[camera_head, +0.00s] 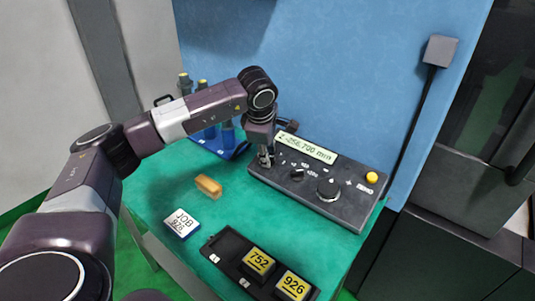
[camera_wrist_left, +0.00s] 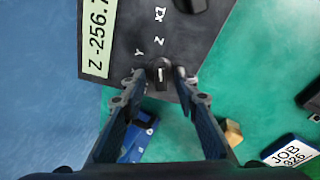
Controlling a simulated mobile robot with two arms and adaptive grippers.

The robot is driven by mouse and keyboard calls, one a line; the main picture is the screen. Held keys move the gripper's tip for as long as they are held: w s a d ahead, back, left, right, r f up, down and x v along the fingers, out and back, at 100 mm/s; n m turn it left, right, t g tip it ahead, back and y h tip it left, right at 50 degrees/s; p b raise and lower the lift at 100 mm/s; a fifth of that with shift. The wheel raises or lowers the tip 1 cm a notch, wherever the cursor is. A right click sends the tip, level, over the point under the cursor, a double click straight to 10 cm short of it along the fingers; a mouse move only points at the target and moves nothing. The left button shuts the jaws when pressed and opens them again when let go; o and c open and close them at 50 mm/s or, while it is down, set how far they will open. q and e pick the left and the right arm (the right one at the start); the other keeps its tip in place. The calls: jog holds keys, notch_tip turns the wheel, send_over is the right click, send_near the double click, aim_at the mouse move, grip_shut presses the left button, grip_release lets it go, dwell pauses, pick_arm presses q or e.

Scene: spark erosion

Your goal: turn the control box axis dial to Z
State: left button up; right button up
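The dark control box (camera_head: 330,185) stands on the green table. Its display (camera_head: 306,148) reads Z -256.700 mm. The axis dial (camera_wrist_left: 160,73) is a small black knob with a pale line, which looks roughly in line with the Z mark (camera_wrist_left: 159,41). A Y mark (camera_wrist_left: 138,53) is to its left. My left gripper (camera_head: 265,160) is over the box's left end. In the left wrist view, its fingertips (camera_wrist_left: 159,78) are apart, one on each side of the dial. I cannot tell whether they touch it. In the head view the gripper hides the dial. My right gripper is not in view.
A larger knob (camera_head: 328,188) and a yellow button (camera_head: 372,177) are on the box. A tan block (camera_head: 208,186), a JOB card (camera_head: 181,223) and a black tray (camera_head: 225,251) with yellow number tiles lie in front. A blue rack (camera_head: 228,147) stands behind my left arm.

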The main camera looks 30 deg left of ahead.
pick_arm(q)
jog(key=v, duration=1.2)
dwell(0.4)
